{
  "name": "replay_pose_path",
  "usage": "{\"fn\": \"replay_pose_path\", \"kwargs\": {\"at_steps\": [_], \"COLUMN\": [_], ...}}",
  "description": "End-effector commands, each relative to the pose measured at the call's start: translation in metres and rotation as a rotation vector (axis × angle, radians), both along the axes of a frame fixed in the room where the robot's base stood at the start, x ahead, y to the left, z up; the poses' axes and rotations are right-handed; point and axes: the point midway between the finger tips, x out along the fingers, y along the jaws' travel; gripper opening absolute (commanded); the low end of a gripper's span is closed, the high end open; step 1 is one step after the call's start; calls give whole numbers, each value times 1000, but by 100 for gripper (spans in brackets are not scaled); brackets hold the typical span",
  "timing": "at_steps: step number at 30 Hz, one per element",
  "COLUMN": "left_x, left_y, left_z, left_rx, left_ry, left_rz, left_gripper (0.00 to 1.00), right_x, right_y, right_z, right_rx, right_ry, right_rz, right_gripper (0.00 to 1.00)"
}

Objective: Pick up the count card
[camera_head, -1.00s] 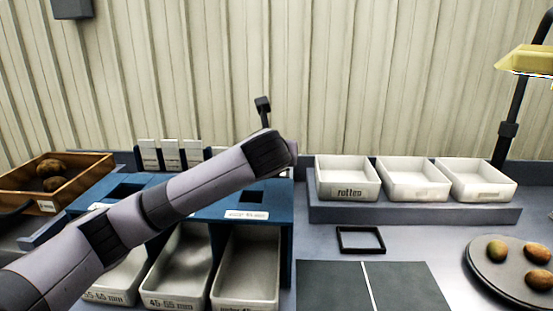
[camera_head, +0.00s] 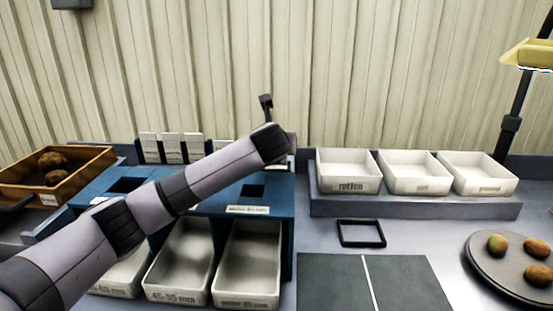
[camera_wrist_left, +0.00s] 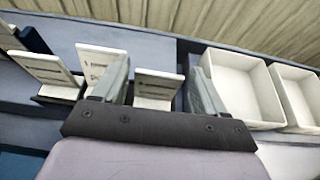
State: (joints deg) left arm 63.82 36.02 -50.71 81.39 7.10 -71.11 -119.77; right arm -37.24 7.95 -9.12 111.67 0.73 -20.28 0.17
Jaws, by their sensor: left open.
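Several white cards (camera_head: 172,148) stand upright in a dark holder at the back of the blue grader. Which one is the count card I cannot tell; the print is too small to read. In the left wrist view my left gripper (camera_wrist_left: 160,74) is open, its two fingers apart. One white card (camera_wrist_left: 156,86) shows between the fingers; I cannot tell whether they touch it. Two more cards, one with dark print (camera_wrist_left: 97,64) and one farther left (camera_wrist_left: 46,68), stand to the left. In the head view my forearm hides the left gripper. My right gripper is not in view.
White bins (camera_head: 346,187), one labelled rotten, stand on a raised shelf to the right. A wooden crate (camera_head: 70,191) with potatoes is at the left. A black frame (camera_head: 361,243), a dark mat (camera_head: 405,280) and a round tray (camera_head: 480,271) with potatoes lie at the right.

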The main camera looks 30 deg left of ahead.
Motion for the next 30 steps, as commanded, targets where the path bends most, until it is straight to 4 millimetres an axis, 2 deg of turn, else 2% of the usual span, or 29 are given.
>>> {"fn": "replay_pose_path", "kwargs": {"at_steps": [6, 7, 12, 23, 26, 30], "left_x": [1, 1, 0, 1, 1, 1], "left_y": [0, 0, 0, 0, 0, 0], "left_z": [0, 0, 0, 5, 15, 37], "left_rx": [0, 0, 0, 0, 0, -1], "left_ry": [0, 0, 0, -2, -4, -6], "left_rz": [-1, -1, 0, 0, 1, -1], "left_gripper": [72, 69, 15, 15, 15, 15], "right_x": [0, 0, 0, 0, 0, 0], "right_y": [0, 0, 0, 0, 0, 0], "right_z": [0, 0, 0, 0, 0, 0], "right_rx": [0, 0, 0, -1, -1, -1], "right_ry": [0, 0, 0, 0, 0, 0], "right_rz": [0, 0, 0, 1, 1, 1], "right_gripper": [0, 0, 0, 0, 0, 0]}}
